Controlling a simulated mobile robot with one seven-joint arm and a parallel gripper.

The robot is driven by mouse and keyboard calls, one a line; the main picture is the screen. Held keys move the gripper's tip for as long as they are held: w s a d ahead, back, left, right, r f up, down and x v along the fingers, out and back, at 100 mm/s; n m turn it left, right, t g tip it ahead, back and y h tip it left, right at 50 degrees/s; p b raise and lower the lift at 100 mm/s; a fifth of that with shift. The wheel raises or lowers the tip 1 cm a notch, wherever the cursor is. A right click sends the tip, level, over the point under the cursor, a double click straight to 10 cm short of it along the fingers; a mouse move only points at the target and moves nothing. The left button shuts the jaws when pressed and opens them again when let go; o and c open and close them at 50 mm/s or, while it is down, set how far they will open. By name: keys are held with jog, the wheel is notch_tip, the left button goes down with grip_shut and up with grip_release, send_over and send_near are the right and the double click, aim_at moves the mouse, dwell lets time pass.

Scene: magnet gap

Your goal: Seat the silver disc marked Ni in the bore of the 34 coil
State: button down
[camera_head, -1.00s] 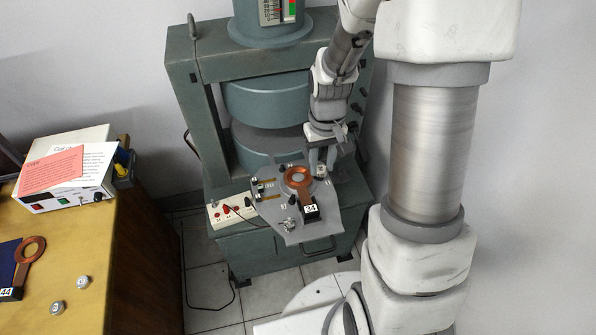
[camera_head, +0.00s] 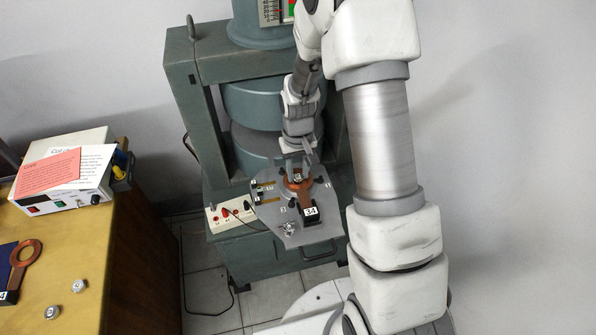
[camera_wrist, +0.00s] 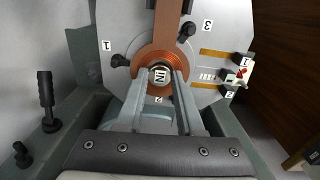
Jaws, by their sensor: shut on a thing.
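The 34 coil is a copper ring (camera_head: 307,187) with a handle and a black block labelled 34 (camera_head: 311,213), lying on a grey plate (camera_head: 290,236). In the wrist view its ring (camera_wrist: 145,57) is near the top centre. My gripper (camera_wrist: 160,78) is shut on the silver disc marked Ni (camera_wrist: 160,76), its fingers on either side. The disc appears within the outline of the coil's bore; whether it is above the bore or down in it I cannot tell. In the head view my gripper (camera_head: 296,170) is over the ring and partly hides it.
The plate carries black knobs, numbers and brass strips (camera_wrist: 214,54). Green magnet poles (camera_head: 262,100) stand close behind my gripper. A tan bench (camera_head: 100,240) at left holds another copper coil (camera_head: 24,253), two silver discs (camera_head: 79,286) and a power box (camera_head: 65,190).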

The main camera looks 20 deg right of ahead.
jog(key=shift+f, duration=0.3)
jog(key=c, duration=0.5)
grip_release()
jog(key=shift+s, duration=0.1)
jog(key=shift+c, duration=0.2)
notch_tip(320, 180, up, 12)
jog(key=r+p, duration=0.1)
jog(key=p, duration=0.1)
notch_tip(320, 180, up, 13)
jog(key=t, duration=0.3)
send_over(298, 177)
jog(key=s, duration=0.8)
jog(key=s+r+t, duration=0.2)
jog(key=s+r, duration=0.4)
jog(key=s, duration=0.6)
jog(key=shift+s+r+t, duration=0.15)
jog(key=shift+s+t, duration=0.05)
jog(key=shift+t, duration=0.1)
